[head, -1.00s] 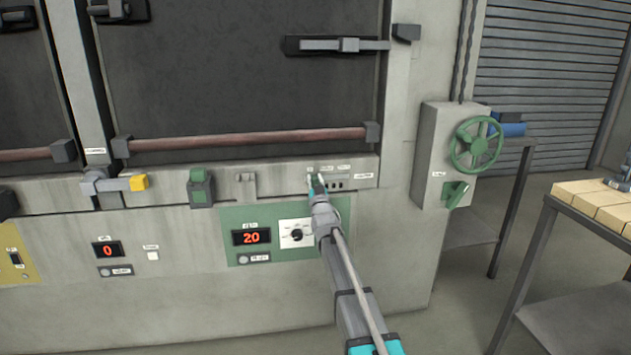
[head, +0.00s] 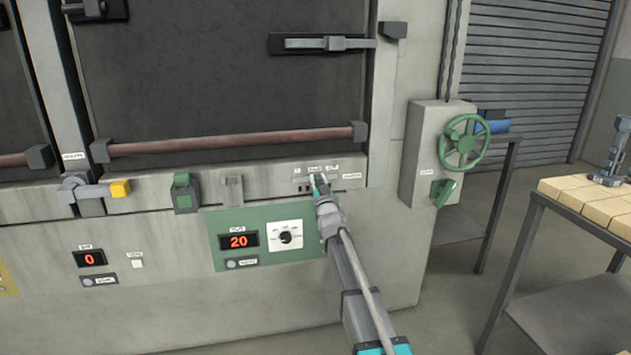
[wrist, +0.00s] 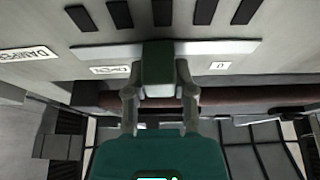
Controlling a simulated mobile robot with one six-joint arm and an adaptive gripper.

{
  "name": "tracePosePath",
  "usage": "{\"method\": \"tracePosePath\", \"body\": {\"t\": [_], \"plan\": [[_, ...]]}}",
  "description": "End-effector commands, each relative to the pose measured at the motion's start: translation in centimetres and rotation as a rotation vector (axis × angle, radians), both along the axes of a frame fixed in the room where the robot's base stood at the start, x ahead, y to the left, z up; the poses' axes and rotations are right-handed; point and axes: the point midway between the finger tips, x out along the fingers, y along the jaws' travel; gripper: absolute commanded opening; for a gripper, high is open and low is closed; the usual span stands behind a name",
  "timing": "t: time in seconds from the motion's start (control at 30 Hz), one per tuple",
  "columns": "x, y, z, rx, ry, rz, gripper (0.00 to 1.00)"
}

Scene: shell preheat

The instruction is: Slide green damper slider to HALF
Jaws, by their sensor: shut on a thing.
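The green damper slider (wrist: 158,68) sits near the middle of its pale track (wrist: 215,47) in the wrist view, between an OPEN label (wrist: 110,71) and a small label at right (wrist: 219,65) that I cannot read surely. No middle label shows there; the slider and gripper may cover it. My gripper (wrist: 159,92) is shut on the slider, one finger on each side. In the head view my gripper (head: 319,182) reaches the damper panel below the large door, under the middle and right of three small labels; it mostly hides the slider.
A DAMPER label (wrist: 27,53) and dark vent slots (wrist: 162,12) border the track. A green panel (head: 222,252) with a red "20" display (head: 239,241) and a dial (head: 286,238) lies below. A green handwheel (head: 465,143) is at right, beside a table with bricks (head: 590,200).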

Motion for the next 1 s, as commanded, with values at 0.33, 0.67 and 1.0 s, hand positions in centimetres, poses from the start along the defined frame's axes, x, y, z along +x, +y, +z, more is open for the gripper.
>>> {"method": "tracePosePath", "body": {"t": [0.33, 0.67, 1.0], "plan": [[-0.1, 0.6, 0.0, -0.001, 0.000, 0.007, 0.69], [-0.1, 0.7, 0.2, 0.000, 0.000, 0.008, 0.69], [-0.1, 0.7, 3.0, -0.001, 0.000, 0.007, 0.69]]}}
